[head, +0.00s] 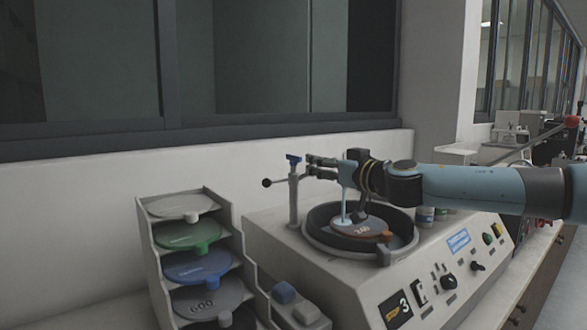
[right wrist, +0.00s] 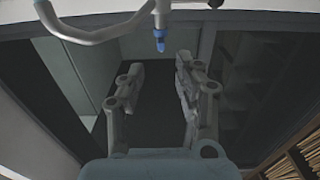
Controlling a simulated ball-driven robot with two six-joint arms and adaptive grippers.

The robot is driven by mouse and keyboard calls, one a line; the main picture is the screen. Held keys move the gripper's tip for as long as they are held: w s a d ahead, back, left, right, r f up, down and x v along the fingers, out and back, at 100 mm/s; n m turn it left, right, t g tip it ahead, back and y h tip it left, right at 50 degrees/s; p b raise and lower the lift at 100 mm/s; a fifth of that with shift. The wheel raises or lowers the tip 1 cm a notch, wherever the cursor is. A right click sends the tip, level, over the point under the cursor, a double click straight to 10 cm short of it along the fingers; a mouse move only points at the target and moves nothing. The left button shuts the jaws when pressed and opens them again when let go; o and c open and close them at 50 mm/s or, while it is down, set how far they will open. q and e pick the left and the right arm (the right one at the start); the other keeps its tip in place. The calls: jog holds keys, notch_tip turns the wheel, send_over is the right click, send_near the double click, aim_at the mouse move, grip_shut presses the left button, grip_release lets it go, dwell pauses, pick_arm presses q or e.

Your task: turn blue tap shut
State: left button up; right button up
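My right gripper (head: 308,167) reaches in from the right, just right of the tap. In the right wrist view its fingers (right wrist: 160,72) are apart with nothing between them. A pale blue stream (head: 344,205), which looks like water, comes down onto the brown disc (head: 361,229) in the basin. My left gripper is out of view.
The basin (head: 323,249) is set into a grey machine with knobs and buttons on its front. A rack (head: 150,254) of coloured discs stands to the left. A dark ball-ended lever (head: 267,182) sticks out left of the post. A wall and window are behind.

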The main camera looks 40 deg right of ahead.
jog(key=p, duration=0.9)
send_near(287, 155)
jog(key=w, duration=0.4)
jog(key=w+d, duration=0.1)
jog(key=w, duration=0.1)
jog(key=shift+w+d+f, duration=0.1)
jog(key=shift+w+d, duration=0.1)
jog(key=shift+w, duration=0.05)
jog(key=shift+w+f, duration=0.1)
jog(key=shift+w, duration=0.55)
jog(key=shift+c, duration=0.4)
grip_shut()
